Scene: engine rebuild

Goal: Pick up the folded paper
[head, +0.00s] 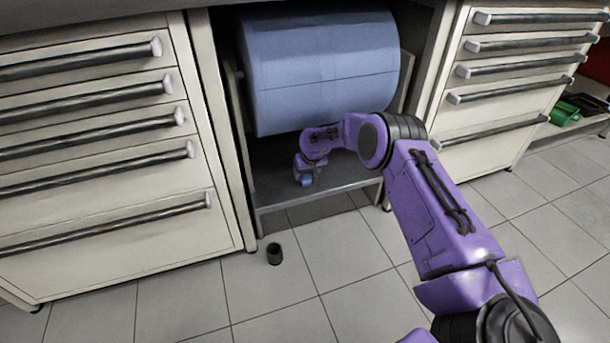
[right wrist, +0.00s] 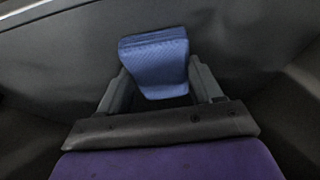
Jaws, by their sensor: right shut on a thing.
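The folded paper (right wrist: 158,62) is a small blue folded stack, seen in the right wrist view between the two fingers of my right gripper (right wrist: 158,88). The gripper is shut on it. In the head view the folded paper (head: 306,181) shows as a small blue patch below my right gripper (head: 303,172), low in the open bay under the large blue paper roll (head: 325,70). Whether the paper touches the shelf is hard to tell. My left gripper is not in view.
The bay has a grey bottom shelf (head: 340,187) and stands between two white drawer cabinets, left (head: 90,150) and right (head: 510,90). A small dark cup-like object (head: 274,254) stands on the tiled floor in front. The floor around it is mostly clear.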

